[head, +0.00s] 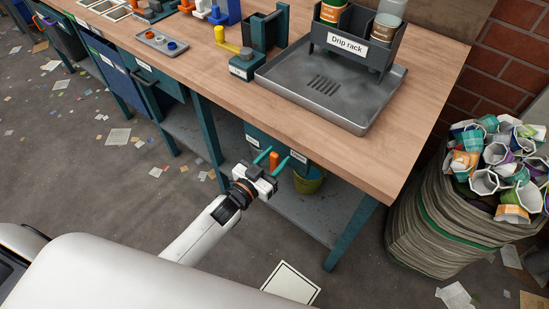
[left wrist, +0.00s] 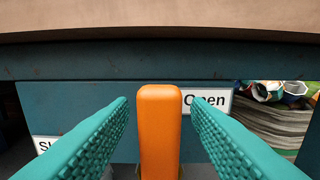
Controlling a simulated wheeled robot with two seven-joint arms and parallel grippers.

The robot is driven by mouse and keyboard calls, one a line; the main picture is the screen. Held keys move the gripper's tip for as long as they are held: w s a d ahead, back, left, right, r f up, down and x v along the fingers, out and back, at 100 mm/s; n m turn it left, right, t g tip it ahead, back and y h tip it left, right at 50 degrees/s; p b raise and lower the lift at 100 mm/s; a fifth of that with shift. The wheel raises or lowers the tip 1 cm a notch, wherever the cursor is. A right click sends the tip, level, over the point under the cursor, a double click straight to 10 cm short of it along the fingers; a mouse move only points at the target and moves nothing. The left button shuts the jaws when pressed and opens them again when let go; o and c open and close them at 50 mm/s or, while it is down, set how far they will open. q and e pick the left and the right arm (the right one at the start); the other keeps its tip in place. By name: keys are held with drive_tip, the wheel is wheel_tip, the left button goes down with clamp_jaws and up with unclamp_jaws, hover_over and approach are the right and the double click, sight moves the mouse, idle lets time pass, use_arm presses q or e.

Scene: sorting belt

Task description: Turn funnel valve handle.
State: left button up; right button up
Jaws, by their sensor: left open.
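The funnel valve handle, an upright orange bar (left wrist: 159,130), stands in front of a teal panel (left wrist: 70,95) under the bench edge. It also shows in the head view (head: 274,160). A white "Open" label (left wrist: 215,100) is on the panel right of the handle, and a partly hidden label starting "S" (left wrist: 45,146) is at lower left. My left gripper (head: 272,161) is open, its teal fingers on either side of the handle. In the left wrist view a gap shows between the handle and each finger. The handle's lower end is cut off there. My right gripper is not in view.
The wooden bench top (head: 205,60) overhangs the panel. A metal tray (head: 330,108) with a drip rack (head: 345,45) stands on it. A yellow bucket (head: 309,183) is below the panel, near a teal bench leg (head: 352,232). A full sack of cups (head: 440,225) stands at right.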

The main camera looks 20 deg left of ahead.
use_arm(q)
drive_tip(key=shift+w, duration=0.1)
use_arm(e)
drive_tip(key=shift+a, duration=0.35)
use_arm(q)
drive_tip(key=shift+c, duration=0.5)
clamp_jaws()
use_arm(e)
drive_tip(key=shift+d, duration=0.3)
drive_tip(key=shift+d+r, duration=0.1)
